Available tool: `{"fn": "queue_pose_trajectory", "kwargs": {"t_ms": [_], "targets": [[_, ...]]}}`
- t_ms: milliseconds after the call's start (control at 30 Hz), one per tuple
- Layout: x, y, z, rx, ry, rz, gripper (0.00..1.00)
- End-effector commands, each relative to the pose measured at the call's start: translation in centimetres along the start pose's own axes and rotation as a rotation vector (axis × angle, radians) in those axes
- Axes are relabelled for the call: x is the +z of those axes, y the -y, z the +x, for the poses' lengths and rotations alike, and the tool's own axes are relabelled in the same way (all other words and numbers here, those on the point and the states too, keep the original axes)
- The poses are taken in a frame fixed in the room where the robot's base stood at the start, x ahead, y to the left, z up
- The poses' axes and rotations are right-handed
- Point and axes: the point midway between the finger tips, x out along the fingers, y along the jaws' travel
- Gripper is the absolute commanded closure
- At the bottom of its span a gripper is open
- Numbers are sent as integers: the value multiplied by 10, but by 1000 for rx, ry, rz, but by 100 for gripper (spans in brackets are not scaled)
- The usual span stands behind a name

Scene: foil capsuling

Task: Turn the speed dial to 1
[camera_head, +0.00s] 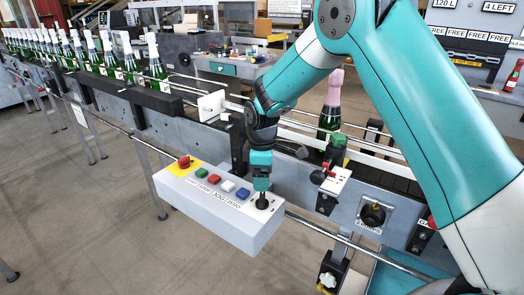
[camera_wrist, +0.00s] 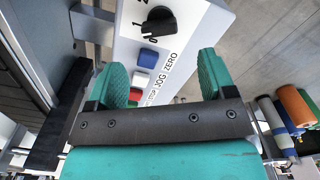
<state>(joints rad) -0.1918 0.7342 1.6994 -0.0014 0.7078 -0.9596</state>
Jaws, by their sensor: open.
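The speed dial is a black knob on the right end of the white control box (camera_head: 215,210). In the wrist view the dial (camera_wrist: 160,20) sits near the top, beyond my fingertips, beside printed marks that include 0, 1 and 2. A small pale pointer mark shows on its left side; I cannot tell exactly which number it meets. My gripper (camera_wrist: 160,72) is open, with its two teal fingers apart and nothing between them. In the head view my gripper (camera_head: 262,183) points down over the dial end of the box, and largely hides the knob.
On the box are a red knob on yellow (camera_head: 184,162) and green (camera_head: 201,173), red (camera_head: 214,179), white (camera_head: 228,186) and blue (camera_head: 243,192) buttons. Behind it runs a conveyor with several green bottles (camera_head: 115,65). A pink-topped bottle (camera_head: 331,105) stands behind my arm. Floor in front is clear.

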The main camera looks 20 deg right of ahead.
Motion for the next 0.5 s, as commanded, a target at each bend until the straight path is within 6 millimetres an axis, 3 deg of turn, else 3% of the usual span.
{"fn": "queue_pose_trajectory", "kwargs": {"t_ms": [200,500], "targets": [[0,0,-54,3,-3,-1,23],[0,1,-92,-1,-1,-1,23]]}}
